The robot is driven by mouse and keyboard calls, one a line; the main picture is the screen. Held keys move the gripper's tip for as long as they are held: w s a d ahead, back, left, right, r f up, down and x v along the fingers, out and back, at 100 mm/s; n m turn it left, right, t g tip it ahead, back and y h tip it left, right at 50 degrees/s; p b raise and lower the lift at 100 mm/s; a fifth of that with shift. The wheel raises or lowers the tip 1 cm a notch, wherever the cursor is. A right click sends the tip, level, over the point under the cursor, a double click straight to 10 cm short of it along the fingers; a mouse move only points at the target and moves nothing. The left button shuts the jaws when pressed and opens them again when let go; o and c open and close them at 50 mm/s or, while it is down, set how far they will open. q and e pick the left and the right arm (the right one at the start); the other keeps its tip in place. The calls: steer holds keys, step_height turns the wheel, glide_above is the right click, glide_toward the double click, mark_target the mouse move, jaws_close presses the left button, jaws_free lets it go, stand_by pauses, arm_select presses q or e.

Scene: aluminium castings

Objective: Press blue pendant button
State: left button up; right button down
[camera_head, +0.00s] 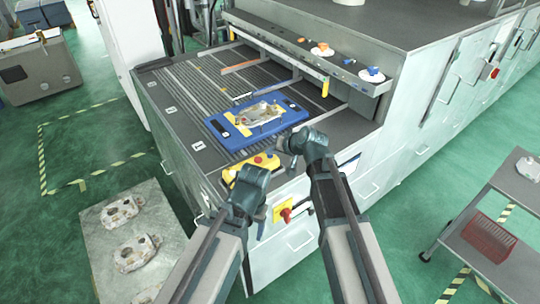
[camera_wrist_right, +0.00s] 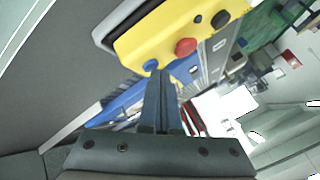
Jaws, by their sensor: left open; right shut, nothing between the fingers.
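The yellow pendant (camera_wrist_right: 150,38) fills the top of the right wrist view, with a blue button (camera_wrist_right: 150,65), a red button (camera_wrist_right: 186,46) and dark buttons (camera_wrist_right: 220,19) in a row. My right gripper (camera_wrist_right: 160,74) is shut and empty. Its tips appear right beside the blue button; I cannot tell whether they touch it.
A blue fixture (camera_head: 222,131) holding a casting (camera_head: 259,114) rests on the roller table (camera_head: 185,95). A red rotary switch (camera_head: 285,214) is on the cabinet front. Castings lie on a pallet (camera_head: 95,240) at left. A cart (camera_head: 500,205) stands at right.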

mark_target(271, 159)
steer(key=shift+r, duration=0.1)
stand_by(0.3)
steer(key=shift+r+p, duration=0.7)
steer(key=shift+p, duration=0.2)
step_height(271, 159, up, 5)
steer(key=p, duration=0.5)
stand_by(0.5)
steer(key=shift+s+f, duration=0.2)
steer(key=shift+f, duration=0.05)
steer(key=s+d+f+n+g+h+b, duration=0.2)
steer(key=s+f+g+h+b, duration=0.1)
steer(key=s+f+b, duration=0.4)
steer(key=s+d+f+n+g+h+b, duration=0.2)
steer(key=s+f+b, duration=0.5)
steer(key=s+f, duration=0.6)
steer(key=s+d+g+h, duration=0.1)
steer(key=s+g+h, duration=0.1)
steer(key=s, duration=0.3)
steer(key=shift+s+d+f+h+b, duration=0.15)
steer(key=shift+d+f+h+b, duration=0.15)
steer(key=shift+f+b, duration=0.1)
